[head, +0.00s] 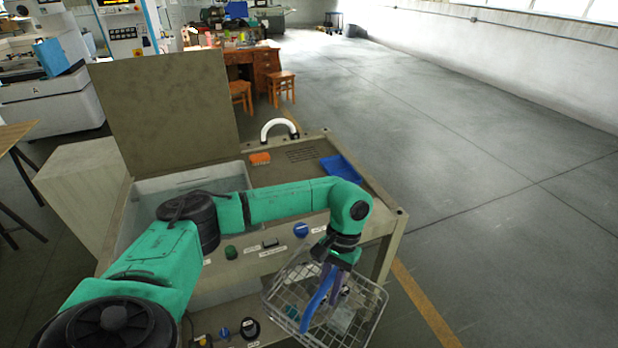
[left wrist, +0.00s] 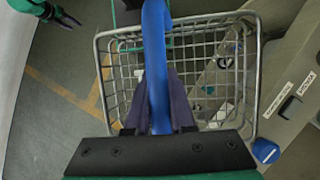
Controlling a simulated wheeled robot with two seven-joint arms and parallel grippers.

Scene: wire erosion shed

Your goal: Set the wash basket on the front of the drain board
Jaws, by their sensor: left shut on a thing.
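The wash basket (head: 372,304) is a wire basket with a blue handle (head: 318,298). My left gripper (head: 330,272) is shut on the handle. The basket hangs in front of the wash cabinet, outside its front edge and lower than its top. In the left wrist view the basket (left wrist: 104,75) and its handle (left wrist: 157,60) show below the gripper (left wrist: 158,118). Small pale and teal things show through the mesh; I cannot tell whether they lie inside. The drain board seems to be the slotted cabinet top (head: 300,172), partly hidden by my arm. My right gripper (left wrist: 48,12) seems to show at the wrist view's upper left, its jaws unclear.
A blue cloth-like sheet (head: 342,168) lies on the right of the top. An orange block (head: 260,158) and a white curved pipe (head: 279,124) are at the back. The raised lid (head: 165,110) stands at left over the basin. Knobs (head: 301,230) line the front. Floor at right is clear.

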